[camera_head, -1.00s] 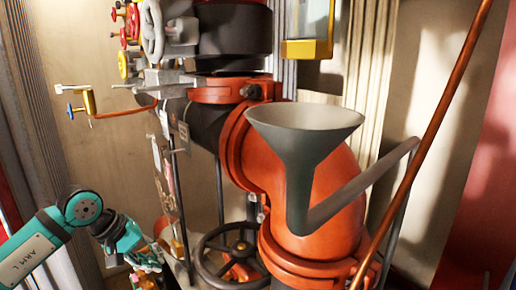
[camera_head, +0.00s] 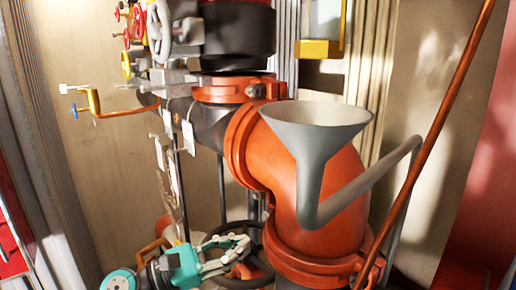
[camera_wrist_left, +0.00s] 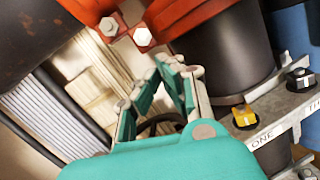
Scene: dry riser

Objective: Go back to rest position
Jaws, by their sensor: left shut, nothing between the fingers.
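My left gripper (camera_head: 243,252) is at the bottom of the head view, a teal wrist with grey linked fingers pointing right. It is shut and empty. It appears in front of a dark handwheel (camera_head: 262,280), low on the orange-red pipe; I cannot tell if they touch. In the left wrist view its teal and grey fingers (camera_wrist_left: 178,68) come together below an orange-red clamp with bolts (camera_wrist_left: 143,36), near a dark cylinder (camera_wrist_left: 222,55). My right gripper is not in view.
A grey funnel (camera_head: 318,125) with a bent spout stands before the big orange-red elbow pipe (camera_head: 262,150). A thin copper pipe (camera_head: 437,130) slants at the right. Small valves with red and yellow wheels (camera_head: 127,40) sit at upper left. In the wrist view, a labelled grey plate (camera_wrist_left: 275,115) is at the right.

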